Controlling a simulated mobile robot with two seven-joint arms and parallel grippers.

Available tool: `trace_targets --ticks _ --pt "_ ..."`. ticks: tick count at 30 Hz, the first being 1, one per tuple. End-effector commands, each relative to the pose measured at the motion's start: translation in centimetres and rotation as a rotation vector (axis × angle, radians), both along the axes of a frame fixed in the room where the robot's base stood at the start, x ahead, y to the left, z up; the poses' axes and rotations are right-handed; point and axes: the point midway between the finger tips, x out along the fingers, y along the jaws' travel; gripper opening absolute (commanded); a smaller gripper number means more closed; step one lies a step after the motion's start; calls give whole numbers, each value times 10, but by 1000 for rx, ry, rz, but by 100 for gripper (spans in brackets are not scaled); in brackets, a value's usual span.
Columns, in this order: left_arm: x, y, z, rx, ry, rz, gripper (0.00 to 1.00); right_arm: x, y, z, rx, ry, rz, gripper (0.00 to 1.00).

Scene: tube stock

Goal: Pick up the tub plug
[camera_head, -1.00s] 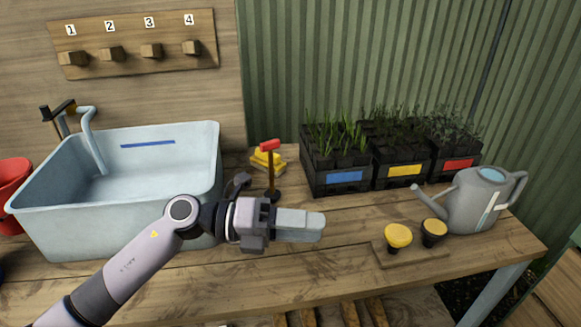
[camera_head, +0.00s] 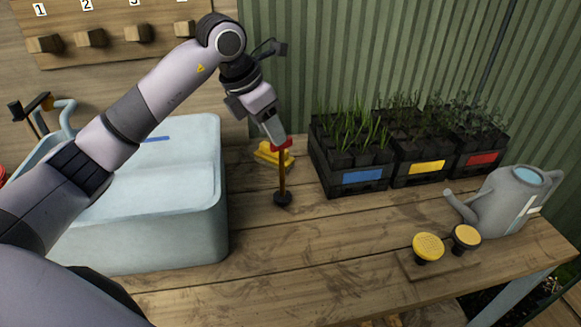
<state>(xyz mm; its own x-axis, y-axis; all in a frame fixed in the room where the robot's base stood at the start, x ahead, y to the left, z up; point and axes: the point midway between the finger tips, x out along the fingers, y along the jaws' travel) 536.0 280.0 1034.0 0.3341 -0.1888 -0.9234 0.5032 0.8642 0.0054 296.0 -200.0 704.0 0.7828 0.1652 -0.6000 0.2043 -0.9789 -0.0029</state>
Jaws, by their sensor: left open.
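The tub plug (camera_head: 282,178) stands upright on the wooden bench, just right of the tub. It has a black round foot, a thin brown stem and a red top. My left gripper (camera_head: 275,141) points down from above, open, with its fingertips at the red top, which they partly cover. Whether the fingers touch it I cannot tell. My right gripper is not in view.
The pale blue tub (camera_head: 190,235) is left of the plug, partly behind my left arm. A yellow object (camera_head: 265,152) lies close behind the plug. Black seedling trays (camera_head: 345,185) stand to the right, with a grey watering can (camera_head: 510,205) and two yellow-topped pieces (camera_head: 428,247) beyond.

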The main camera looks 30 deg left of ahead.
Motion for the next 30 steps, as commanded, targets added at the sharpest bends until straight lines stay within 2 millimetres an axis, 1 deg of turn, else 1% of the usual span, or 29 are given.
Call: trace_targets --ticks 4,8,11,18,21,29,30 --pt "1 -2 -3 -4 1 -3 45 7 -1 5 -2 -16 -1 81" --pt "5 -5 -14 -6 4 -4 45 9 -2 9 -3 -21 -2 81" --pt "8 -6 -24 -7 4 -4 45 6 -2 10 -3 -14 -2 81" --pt "20 -10 -57 -8 2 -4 45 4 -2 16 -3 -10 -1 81" --pt "23 -11 -65 -7 2 -4 45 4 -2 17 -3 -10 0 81" --pt "24 -12 -67 -6 -1 -4 45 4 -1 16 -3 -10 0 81" --pt "24 -12 -67 -7 -1 -5 32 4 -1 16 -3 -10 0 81"
